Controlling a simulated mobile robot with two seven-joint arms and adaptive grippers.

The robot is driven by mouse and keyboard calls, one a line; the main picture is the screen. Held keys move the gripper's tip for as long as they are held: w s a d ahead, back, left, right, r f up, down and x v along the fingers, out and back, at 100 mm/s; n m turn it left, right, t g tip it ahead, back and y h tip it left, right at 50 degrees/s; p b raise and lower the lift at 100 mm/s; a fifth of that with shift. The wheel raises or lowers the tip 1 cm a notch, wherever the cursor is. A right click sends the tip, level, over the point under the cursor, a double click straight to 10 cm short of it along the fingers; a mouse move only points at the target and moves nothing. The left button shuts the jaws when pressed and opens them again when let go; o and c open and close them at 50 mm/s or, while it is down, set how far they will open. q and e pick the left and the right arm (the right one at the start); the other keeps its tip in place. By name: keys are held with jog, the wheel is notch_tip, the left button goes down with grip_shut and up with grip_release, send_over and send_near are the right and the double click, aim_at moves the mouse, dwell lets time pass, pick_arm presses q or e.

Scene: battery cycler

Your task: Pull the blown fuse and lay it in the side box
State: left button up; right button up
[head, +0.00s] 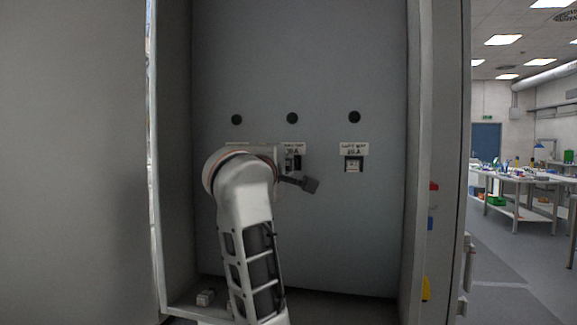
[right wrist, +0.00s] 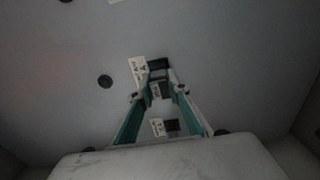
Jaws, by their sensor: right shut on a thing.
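In the head view my right arm hides most of the gripper, the fuse and the left part of the slot row. The middle slot (head: 297,162) and the right slot (head: 354,164) show under white labels. I cannot identify the side box for sure. My left gripper is not in view.
The cabinet's side walls enclose the panel (head: 320,230) on both sides. Round dark holes (head: 292,118) sit above the slots. A small pale object (head: 205,298) lies low at the left on the cabinet floor. Benches (head: 530,185) stand far off at the right.

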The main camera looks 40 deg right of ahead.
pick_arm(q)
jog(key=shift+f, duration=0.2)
pick_arm(e)
jog(key=shift+v, duration=2.55)
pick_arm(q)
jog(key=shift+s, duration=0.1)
